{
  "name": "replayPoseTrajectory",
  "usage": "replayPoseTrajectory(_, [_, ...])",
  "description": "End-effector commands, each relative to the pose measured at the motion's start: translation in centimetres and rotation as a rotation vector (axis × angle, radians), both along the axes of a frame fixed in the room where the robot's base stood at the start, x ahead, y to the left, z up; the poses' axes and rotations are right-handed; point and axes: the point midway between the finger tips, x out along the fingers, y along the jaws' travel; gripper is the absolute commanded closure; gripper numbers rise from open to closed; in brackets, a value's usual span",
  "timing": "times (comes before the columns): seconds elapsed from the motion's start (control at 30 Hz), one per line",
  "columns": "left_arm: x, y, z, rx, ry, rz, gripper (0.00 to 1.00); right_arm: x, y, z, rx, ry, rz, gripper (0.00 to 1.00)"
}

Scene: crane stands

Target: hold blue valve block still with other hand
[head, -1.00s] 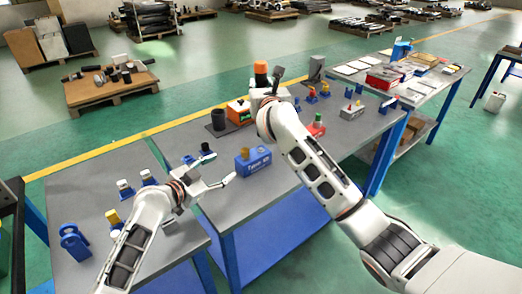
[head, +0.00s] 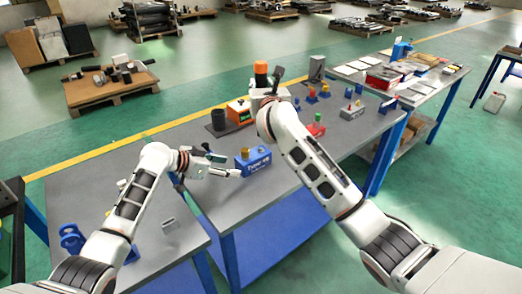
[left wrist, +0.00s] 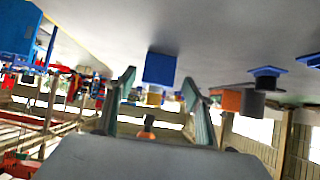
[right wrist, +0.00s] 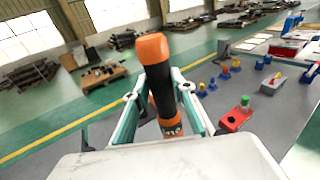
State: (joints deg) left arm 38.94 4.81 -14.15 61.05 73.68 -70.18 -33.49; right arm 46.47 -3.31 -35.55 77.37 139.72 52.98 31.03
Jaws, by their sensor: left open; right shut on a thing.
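The blue valve block (head: 254,162), with white lettering and a brass-coloured fitting on top, stands on the grey bench. My left gripper (head: 233,165) is open, its fingertips close to the block's left side. In the left wrist view, which is upside down, the block (left wrist: 160,68) appears between the two spread fingers (left wrist: 157,95), ahead of them; I cannot tell whether they touch. My right gripper (right wrist: 158,105) is shut on a black tool with an orange cap (right wrist: 151,48). The tool's orange cap also shows in the head view (head: 261,67). Its lower end is partly hidden.
A black cylinder (head: 218,120) and an orange box (head: 238,112) stand behind the block. A red block with a green top (head: 316,126) stands to the right. A blue bracket (head: 72,240) is at the near left. A second table (head: 440,90) with trays is at far right.

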Motion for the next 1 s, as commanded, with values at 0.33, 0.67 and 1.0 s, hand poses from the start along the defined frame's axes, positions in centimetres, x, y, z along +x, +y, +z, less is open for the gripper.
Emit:
replayPoseTrajectory(0.33, [1.9, -2.8, -2.2, -0.002, 0.001, 0.0, 0.47, 0.0, 0.1, 0.5, 0.0, -0.009, 0.002, 1.0])
replayPoseTrajectory(0.67, [2.9, -4.0, -3.3, -0.001, 0.0, 0.001, 0.47, 0.0, 0.1, 0.5, 0.0, -0.009, 0.002, 1.0])
replayPoseTrajectory(1.0, [3.0, -4.1, -3.5, 0.0, -0.002, 0.0, 0.47, 0.0, 0.1, 0.5, 0.0, -0.009, 0.002, 1.0])
